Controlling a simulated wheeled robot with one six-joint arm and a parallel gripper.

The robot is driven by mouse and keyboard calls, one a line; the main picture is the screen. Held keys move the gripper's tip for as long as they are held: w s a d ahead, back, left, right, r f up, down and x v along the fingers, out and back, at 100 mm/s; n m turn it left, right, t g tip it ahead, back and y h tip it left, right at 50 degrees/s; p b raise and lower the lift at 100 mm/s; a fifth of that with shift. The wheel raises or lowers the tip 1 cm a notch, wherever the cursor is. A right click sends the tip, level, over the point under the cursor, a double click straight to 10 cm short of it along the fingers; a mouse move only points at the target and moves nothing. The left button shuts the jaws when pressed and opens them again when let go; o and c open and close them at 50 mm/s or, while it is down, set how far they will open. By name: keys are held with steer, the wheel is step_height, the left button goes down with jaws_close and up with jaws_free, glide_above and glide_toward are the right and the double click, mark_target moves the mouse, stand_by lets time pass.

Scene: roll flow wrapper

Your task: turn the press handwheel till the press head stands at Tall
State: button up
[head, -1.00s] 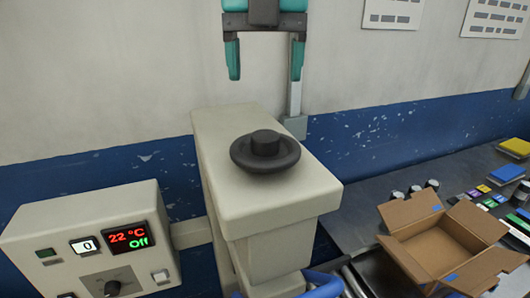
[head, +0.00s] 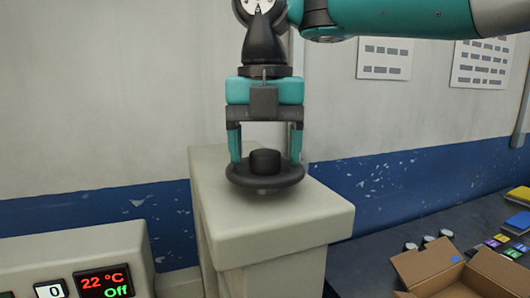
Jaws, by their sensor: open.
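The press handwheel (head: 265,175) is a dark round wheel with a raised hub, on top of the beige press housing (head: 275,222). My gripper (head: 265,160) points straight down over the wheel with its teal fingers apart, one on each side of the hub. The fingertips are down at the level of the wheel's rim; I cannot tell whether they touch it. The press head and any height scale with a Tall mark are not in view.
A control box (head: 80,262) at lower left shows 22 °C, Off and 0. At right a dark bench (head: 400,225) holds an open cardboard box (head: 465,270), small cylinders and coloured items. A wall stands behind the press.

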steer(key=shift+c, duration=0.2)
steer(key=c, duration=0.9)
